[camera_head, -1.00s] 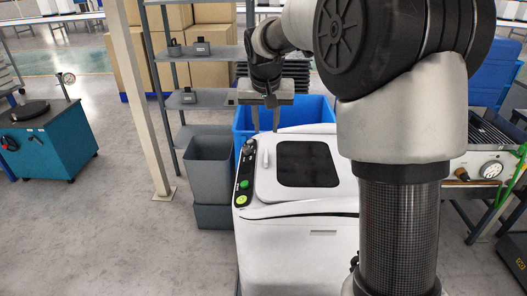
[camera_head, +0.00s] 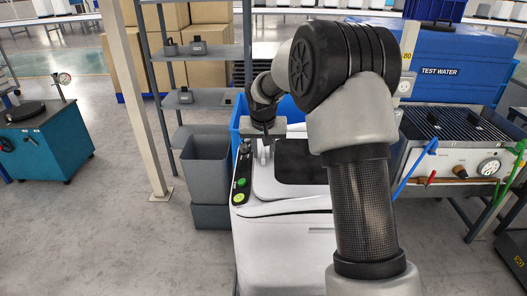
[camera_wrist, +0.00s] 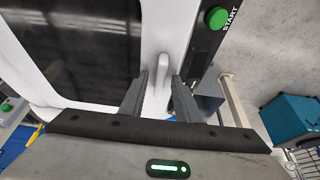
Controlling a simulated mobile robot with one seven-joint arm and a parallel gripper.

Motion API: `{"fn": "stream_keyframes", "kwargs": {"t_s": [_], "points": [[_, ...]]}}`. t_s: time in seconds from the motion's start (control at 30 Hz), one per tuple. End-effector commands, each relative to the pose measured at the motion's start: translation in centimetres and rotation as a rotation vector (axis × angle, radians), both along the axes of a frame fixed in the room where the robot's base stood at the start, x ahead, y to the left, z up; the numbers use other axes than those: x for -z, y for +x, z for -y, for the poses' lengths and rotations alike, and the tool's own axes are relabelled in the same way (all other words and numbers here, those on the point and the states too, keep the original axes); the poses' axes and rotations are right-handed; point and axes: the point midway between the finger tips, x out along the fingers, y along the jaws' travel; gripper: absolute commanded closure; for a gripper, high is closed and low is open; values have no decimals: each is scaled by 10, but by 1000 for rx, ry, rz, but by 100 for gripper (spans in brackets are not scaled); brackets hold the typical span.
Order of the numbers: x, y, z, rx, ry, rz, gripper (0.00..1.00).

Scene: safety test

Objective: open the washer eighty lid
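The washer (camera_head: 285,245) is a white top-loading machine with its lid (camera_head: 264,188) down. The lid has a dark window (camera_head: 297,160) and a raised white handle (camera_wrist: 161,72) near its control-panel side. My gripper (camera_head: 262,150) is over the lid at the handle, pointing down. In the wrist view, the two grey fingers of my gripper (camera_wrist: 160,84) stand apart, one on each side of the handle, with a gap showing. I cannot tell how deep the fingers reach along it. My arm hides the right part of the washer in the head view.
The control panel with its green START button (camera_wrist: 216,18) is beside the handle. A grey bin (camera_head: 207,160) and a metal shelf (camera_head: 200,53) stand to the left. A blue TEST WATER container (camera_head: 440,70) and a grill-topped bench (camera_head: 455,160) are at right. Floor is open at left.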

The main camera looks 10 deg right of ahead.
Motion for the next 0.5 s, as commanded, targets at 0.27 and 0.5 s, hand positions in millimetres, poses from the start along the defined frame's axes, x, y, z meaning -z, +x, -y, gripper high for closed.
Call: {"fn": "stream_keyframes", "kwargs": {"t_s": [0.27,0.5], "points": [[0,0,0,0,0,0,91],[0,0,0,0,0,0,100]]}}
